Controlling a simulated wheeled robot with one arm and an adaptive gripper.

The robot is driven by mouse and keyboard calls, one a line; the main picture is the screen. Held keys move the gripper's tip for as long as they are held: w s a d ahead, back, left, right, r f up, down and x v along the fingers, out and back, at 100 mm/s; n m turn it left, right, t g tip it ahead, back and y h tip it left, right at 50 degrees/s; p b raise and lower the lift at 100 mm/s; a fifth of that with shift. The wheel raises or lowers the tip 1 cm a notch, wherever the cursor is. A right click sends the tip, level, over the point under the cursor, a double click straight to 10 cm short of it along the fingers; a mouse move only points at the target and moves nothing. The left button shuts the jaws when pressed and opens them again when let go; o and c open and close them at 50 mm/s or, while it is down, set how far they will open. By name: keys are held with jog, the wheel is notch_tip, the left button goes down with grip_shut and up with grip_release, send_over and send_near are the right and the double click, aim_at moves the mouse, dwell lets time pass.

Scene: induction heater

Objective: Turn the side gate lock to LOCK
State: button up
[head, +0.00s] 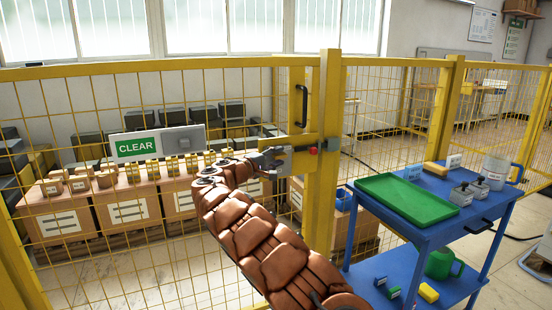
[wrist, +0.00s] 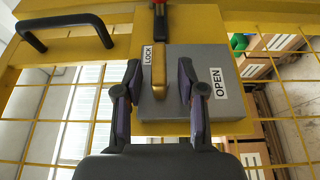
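The side gate lock is a grey box (wrist: 205,65) on a yellow plate, with a white LOCK label (wrist: 147,55) at its upper left and an OPEN label (wrist: 218,83) at its right in the wrist view. A brass-coloured lever (wrist: 158,72) lies upright in the picture, beside LOCK and apart from OPEN. I cannot tell its pivot. My gripper (wrist: 158,110) is open, with one finger either side of the lever and visible gaps to both. In the head view my gripper (head: 272,160) is at the gate's lock, which it largely hides.
A black gate handle (head: 301,106) is above the lock, and a red part (head: 313,150) sits to its right. Yellow mesh fencing (head: 100,95) spans the left. A blue cart (head: 430,225) with a green tray (head: 405,198) stands close on the right. A CLEAR sign (head: 136,147) shows at the left.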

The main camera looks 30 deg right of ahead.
jog(key=shift+a, duration=0.15)
jog(key=v, duration=1.1)
jog(key=shift+a, duration=0.35)
jog(key=shift+s, duration=0.2)
